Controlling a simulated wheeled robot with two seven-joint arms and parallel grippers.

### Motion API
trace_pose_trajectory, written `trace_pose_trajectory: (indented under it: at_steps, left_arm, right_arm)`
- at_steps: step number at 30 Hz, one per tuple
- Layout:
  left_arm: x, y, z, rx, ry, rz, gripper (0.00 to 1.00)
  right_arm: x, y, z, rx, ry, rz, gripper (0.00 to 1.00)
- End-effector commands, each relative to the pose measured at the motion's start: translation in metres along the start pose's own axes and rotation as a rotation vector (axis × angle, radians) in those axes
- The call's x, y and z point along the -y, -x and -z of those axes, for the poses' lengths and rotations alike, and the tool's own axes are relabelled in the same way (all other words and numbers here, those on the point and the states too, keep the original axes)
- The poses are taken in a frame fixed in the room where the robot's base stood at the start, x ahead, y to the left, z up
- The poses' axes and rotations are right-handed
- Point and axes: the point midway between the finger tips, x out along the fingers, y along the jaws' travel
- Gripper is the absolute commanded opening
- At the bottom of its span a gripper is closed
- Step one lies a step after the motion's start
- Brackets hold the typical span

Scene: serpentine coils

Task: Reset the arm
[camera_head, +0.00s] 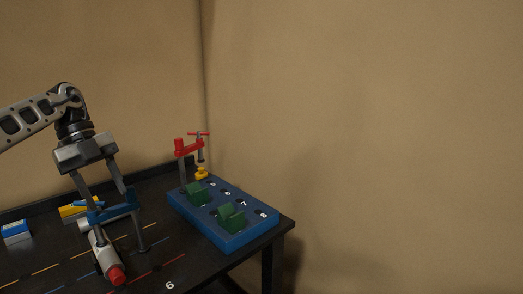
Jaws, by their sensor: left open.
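My left arm comes in from the left, and its gripper (119,240) points down over the black table (60,268). Its two fingers are spread apart. A light cylinder with a red end (108,262) lies on the table by the left fingertip; I cannot tell whether they touch. A blue piece (112,212) shows at the fingers; I cannot tell whether it belongs to the gripper. My right gripper is not in view.
A blue block (236,243) with numbered holes and green pieces (231,218) sits near the right table edge. A red clamp (183,146) and yellow piece (202,173) stand at its back. A blue box (16,232) and a yellow-blue object (76,208) lie left.

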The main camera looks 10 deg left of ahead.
Motion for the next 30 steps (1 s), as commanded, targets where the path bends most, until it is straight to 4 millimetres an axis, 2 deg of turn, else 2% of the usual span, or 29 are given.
trace_pose_trajectory:
  at_steps: [1,5,8,11,14,15,18,21,24,27,30]
  left_arm:
    - [0.009,-0.015,0.003,-0.020,-0.033,0.006,0.49]
    - [0.033,-0.054,0.012,-0.071,-0.121,0.043,0.49]
    - [0.054,-0.094,0.025,-0.131,-0.199,0.082,0.49]
    - [0.078,-0.146,0.048,-0.222,-0.288,0.152,0.49]
    - [0.102,-0.207,0.086,-0.351,-0.370,0.268,0.49]
    - [0.111,-0.231,0.105,-0.410,-0.393,0.327,0.49]
    - [0.127,-0.283,0.156,-0.563,-0.405,0.505,0.49]
    - [0.136,-0.317,0.200,-0.693,-0.340,0.702,0.49]
    - [0.140,-0.337,0.230,-0.786,-0.204,0.897,0.49]
    - [0.138,-0.349,0.241,-0.832,-0.003,1.070,0.49]
    - [0.127,-0.360,0.234,-0.824,0.244,1.209,0.49]
  right_arm:
    - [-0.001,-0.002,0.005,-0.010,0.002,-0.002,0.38]
    - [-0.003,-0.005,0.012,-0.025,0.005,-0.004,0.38]
    - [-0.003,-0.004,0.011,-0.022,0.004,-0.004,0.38]
    - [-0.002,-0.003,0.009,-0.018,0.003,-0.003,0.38]
    - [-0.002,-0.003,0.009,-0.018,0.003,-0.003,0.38]
    - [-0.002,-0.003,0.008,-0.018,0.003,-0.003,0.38]
    - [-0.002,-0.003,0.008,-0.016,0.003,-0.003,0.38]
    - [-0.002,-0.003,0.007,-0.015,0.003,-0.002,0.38]
    - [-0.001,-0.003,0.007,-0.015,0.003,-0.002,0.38]
    - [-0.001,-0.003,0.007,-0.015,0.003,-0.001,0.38]
    - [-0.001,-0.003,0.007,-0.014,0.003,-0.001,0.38]
